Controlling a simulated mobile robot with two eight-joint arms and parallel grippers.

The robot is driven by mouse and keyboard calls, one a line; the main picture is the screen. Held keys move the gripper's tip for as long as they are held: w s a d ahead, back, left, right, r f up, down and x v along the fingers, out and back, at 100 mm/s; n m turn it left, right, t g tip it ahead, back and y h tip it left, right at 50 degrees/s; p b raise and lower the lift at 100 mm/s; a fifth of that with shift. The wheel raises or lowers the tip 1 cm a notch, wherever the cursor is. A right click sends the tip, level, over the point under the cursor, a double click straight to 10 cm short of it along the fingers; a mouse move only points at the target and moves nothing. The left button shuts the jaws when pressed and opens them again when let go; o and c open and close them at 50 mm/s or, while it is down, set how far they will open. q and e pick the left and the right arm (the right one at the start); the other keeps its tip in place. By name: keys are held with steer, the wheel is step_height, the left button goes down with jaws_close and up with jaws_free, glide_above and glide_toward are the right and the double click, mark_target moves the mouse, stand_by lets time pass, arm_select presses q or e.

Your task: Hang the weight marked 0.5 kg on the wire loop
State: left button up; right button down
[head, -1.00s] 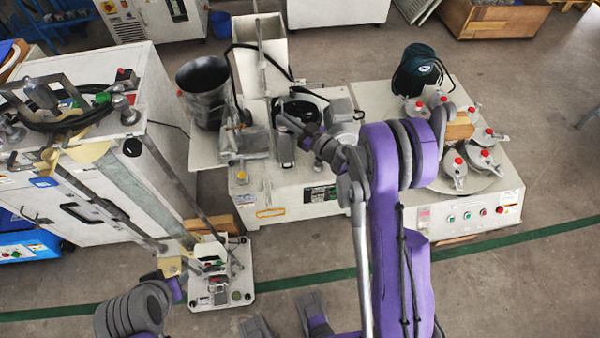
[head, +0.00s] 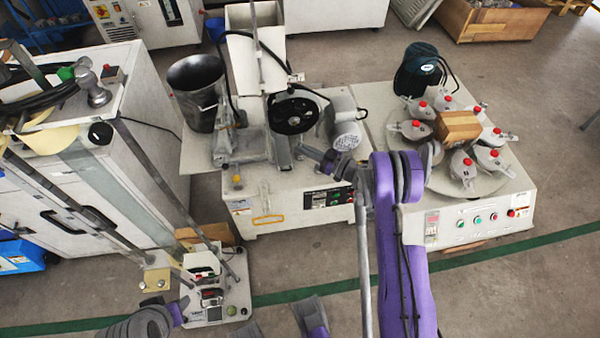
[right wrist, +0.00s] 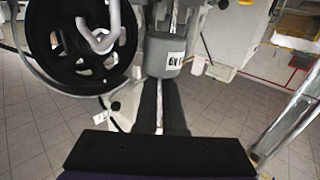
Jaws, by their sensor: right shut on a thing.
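In the right wrist view a grey cylindrical weight (right wrist: 162,58) with a white label is just beyond my fingers. The label's letters are turned, and its number cannot be read. My right gripper (right wrist: 160,108) is shut on a thin rod in line with the weight. In the head view this gripper (head: 310,152) is in front of the machine with the black wheel (head: 292,116); the weight cannot be made out there. I cannot make out the wire loop. Part of my left arm shows at the bottom left, but its fingertips do not show.
A motor (head: 344,130) sits beside the wheel. A turntable unit (head: 470,222) with several red-knobbed clamps and a wooden block (head: 459,127) stands to the right. A white cabinet (head: 150,120) stands left, with a small white-based device (head: 235,305) near it. Open floor lies in front.

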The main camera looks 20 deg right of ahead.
step_height(320, 180, down, 10)
steer(key=shift+r+b, duration=0.15)
steer(key=shift+b, duration=0.9)
steer(key=shift+r, duration=0.1)
steer(key=shift+f, duration=0.2)
steer(key=c, duration=1)
jaws_free()
